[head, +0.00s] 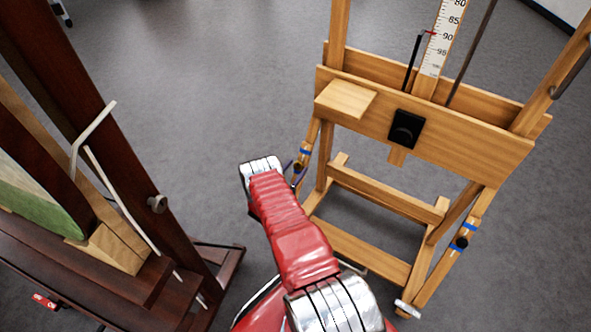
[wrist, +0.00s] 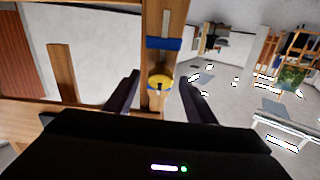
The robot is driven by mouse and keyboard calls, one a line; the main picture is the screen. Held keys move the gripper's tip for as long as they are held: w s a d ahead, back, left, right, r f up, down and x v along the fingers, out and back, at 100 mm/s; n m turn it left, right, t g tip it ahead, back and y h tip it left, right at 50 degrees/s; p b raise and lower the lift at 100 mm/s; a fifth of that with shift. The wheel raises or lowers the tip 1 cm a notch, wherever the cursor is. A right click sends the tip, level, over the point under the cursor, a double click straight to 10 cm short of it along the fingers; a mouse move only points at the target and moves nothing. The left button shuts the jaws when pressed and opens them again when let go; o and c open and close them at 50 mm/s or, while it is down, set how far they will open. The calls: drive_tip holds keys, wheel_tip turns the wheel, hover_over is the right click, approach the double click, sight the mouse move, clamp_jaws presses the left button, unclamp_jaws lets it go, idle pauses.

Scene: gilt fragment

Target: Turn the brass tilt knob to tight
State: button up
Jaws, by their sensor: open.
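In the wrist view the brass tilt knob (wrist: 160,86) is a round yellow knob with a dark slot or mark. It sits on a wooden post (wrist: 165,18) below a blue band (wrist: 166,43). My gripper (wrist: 160,80) is open. One dark finger is to the left of the knob and one to the right, with gaps between them and the knob. I cannot tell how far ahead the knob is. In the head view my gripper is mostly hidden behind my red arm, by the light easel's left leg (head: 309,145).
The light wooden easel (head: 480,138) has a black knob (head: 405,128) on its crossbar and a dark knob (head: 461,243) on its right leg. A dark easel (head: 95,110) stands close on the left, holding a painting (head: 35,195). Grey floor (head: 215,60) is clear between them.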

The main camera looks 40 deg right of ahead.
drive_tip(key=v, duration=1.3)
drive_tip(key=shift+a, duration=0.3)
drive_tip(key=shift+f, duration=0.15)
